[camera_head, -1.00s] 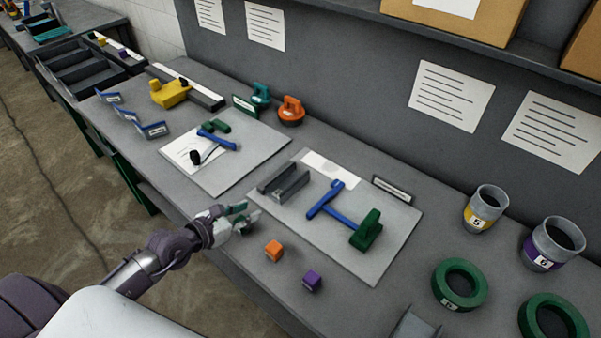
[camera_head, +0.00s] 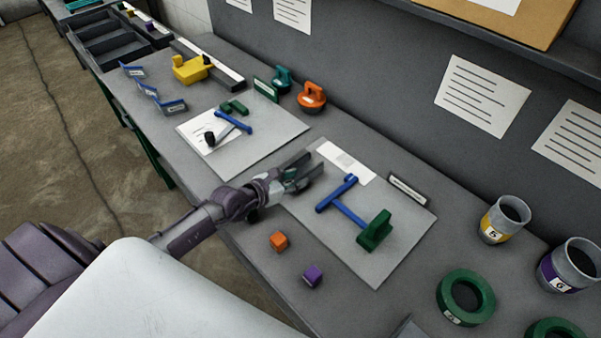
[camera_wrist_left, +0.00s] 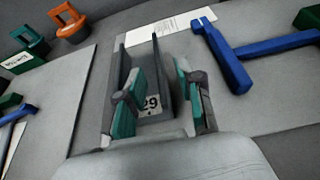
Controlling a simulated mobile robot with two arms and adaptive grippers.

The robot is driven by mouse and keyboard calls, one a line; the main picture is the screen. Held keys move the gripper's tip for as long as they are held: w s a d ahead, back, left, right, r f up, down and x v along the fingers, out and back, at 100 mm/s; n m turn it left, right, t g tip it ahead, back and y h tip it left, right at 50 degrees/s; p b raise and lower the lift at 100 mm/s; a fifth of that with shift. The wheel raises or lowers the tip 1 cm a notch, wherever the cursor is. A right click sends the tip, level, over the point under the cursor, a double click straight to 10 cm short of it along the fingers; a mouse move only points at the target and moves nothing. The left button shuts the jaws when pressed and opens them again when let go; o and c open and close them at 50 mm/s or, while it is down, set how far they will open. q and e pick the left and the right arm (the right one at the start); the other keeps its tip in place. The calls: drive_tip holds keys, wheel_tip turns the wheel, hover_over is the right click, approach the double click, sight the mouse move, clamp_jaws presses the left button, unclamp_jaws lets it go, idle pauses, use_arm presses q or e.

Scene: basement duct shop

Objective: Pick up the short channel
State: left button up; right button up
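The short channel, a dark grey U-shaped piece (camera_head: 303,161), lies on the light grey mat (camera_head: 388,262), partly hidden by my left gripper. The left wrist view shows the channel (camera_wrist_left: 146,70) between the fingers, with a "29" label inside. My left gripper (camera_head: 293,178) is over its near end. In the wrist view the green-padded fingers (camera_wrist_left: 160,88) are apart, one over the left wall and one right of the right wall, with a gap at the right. I cannot tell whether the left finger touches it. My right gripper is not in view.
An orange cube (camera_head: 279,240) and a purple cube (camera_head: 313,276) sit at the bench's front. A second mat (camera_head: 262,145) with tools lies left. Cups and green rings stand right.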

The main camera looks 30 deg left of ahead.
sight(306, 174)
use_arm(q)
drive_tip(key=x, duration=0.5)
drive_tip(key=shift+a, duration=0.1)
drive_tip(key=shift+r, duration=0.1)
drive_tip(key=shift+c, duration=0.6)
clamp_jaws()
